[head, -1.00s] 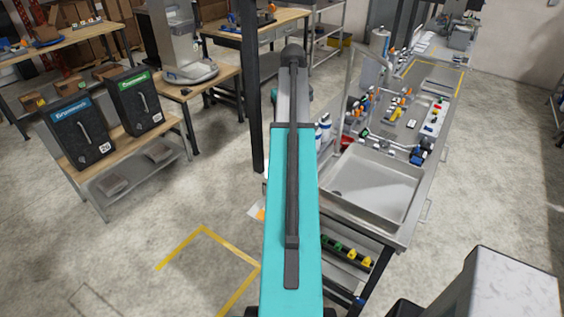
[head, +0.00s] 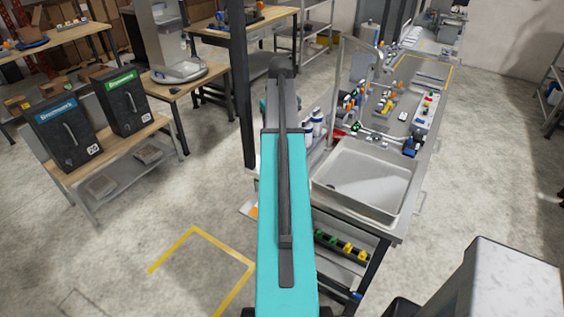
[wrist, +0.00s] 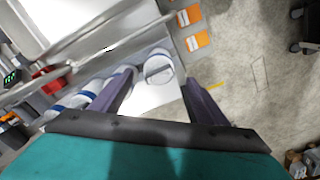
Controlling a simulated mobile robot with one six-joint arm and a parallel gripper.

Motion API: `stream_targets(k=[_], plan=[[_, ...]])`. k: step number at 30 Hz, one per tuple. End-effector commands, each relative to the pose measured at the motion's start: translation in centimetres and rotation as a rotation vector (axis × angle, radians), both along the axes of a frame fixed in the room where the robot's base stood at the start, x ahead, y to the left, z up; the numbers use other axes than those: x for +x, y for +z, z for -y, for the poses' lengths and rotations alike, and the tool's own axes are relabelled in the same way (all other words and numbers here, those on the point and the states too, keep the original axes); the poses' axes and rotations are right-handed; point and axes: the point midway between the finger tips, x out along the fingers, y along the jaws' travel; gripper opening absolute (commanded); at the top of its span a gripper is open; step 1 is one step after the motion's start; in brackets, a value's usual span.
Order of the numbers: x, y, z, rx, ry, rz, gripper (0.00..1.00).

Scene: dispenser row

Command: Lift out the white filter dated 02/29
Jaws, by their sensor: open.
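Several white filters with blue bands stand in a row beside the sink bench in the head view (head: 317,124). In the wrist view, one white filter with a grey handle-like bar across its round top (wrist: 158,69) shows between the fingers of my gripper (wrist: 158,82). My gripper is open, and no contact with this filter shows. More blue-banded filters (wrist: 72,98) lie to the left, partly covered by the left finger. No date can be read on any filter. In the head view my teal arm hides my gripper.
A steel sink (head: 361,182) stands right of my arm, with a cluttered bench behind it. A red item (wrist: 48,80) is left of the filters in the wrist view. Orange-and-white cards (wrist: 197,40) are at upper right. Two black boxes (head: 122,104) stand on a left table.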

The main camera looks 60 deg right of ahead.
Motion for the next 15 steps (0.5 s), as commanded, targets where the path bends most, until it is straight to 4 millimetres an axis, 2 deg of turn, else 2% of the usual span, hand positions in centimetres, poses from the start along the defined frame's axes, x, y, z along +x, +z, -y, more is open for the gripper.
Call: stream_targets(k=[1, 6, 15], plan=[[0.0, -0.9, 0.0, 0.000, 0.000, 0.000, 0.68], [0.0, -2.0, 0.0, 0.000, 0.001, 0.000, 0.68], [0.1, -2.1, 0.0, 0.000, 0.001, 0.000, 0.68]])
